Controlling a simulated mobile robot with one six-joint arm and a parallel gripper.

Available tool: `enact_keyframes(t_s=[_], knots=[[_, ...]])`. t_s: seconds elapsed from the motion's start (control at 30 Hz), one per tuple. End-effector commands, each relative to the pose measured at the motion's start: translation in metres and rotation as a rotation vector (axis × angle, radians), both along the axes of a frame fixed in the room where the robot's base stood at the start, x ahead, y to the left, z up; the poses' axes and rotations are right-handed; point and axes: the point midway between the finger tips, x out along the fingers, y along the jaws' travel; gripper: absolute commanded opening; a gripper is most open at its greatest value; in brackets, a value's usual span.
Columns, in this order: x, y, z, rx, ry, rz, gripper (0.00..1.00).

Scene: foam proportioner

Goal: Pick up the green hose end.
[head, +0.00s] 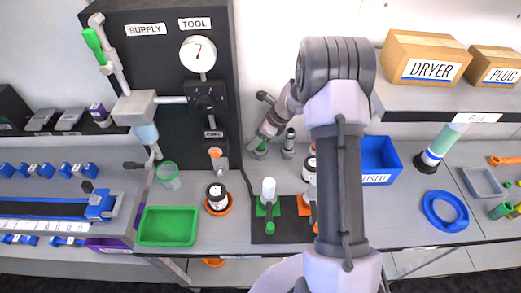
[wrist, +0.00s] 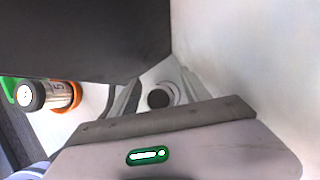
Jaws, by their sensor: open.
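A small green piece (head: 270,227) shows at the front of the dark mat; I cannot tell surely whether it is the hose end. A bright green part (head: 93,40) also tops the grey fitting on the supply panel at the upper left. My gripper (head: 258,153) is by the right side of the black panel, at the back of the bench and apart from both green parts. In the wrist view its grey jaws (wrist: 157,95) stand apart, with a dark round spot in a pale ring seen between them. My arm hides part of the bench.
A dark-capped bottle (head: 217,192) stands on an orange ring, also seen in the wrist view (wrist: 55,95). A white-topped bottle (head: 268,187) stands on the mat. A green tray (head: 140,228) is left, a blue bin (head: 394,153) right. The black panel (head: 160,60) rises behind.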

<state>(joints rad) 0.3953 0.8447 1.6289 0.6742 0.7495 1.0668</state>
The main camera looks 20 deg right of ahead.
Motion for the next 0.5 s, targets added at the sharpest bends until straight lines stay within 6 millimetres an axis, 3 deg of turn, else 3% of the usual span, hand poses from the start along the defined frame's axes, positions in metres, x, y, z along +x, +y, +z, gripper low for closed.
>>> enact_keyframes(t_s=[0.13,0.4,0.5], knots=[[0.0002,-0.0003,0.0017,-0.001,-0.001,0.000,0.55],[0.0001,-0.0004,0.0020,-0.001,-0.001,0.000,0.04],[0.0000,-0.0004,0.0019,-0.001,-0.001,0.000,0.00]])
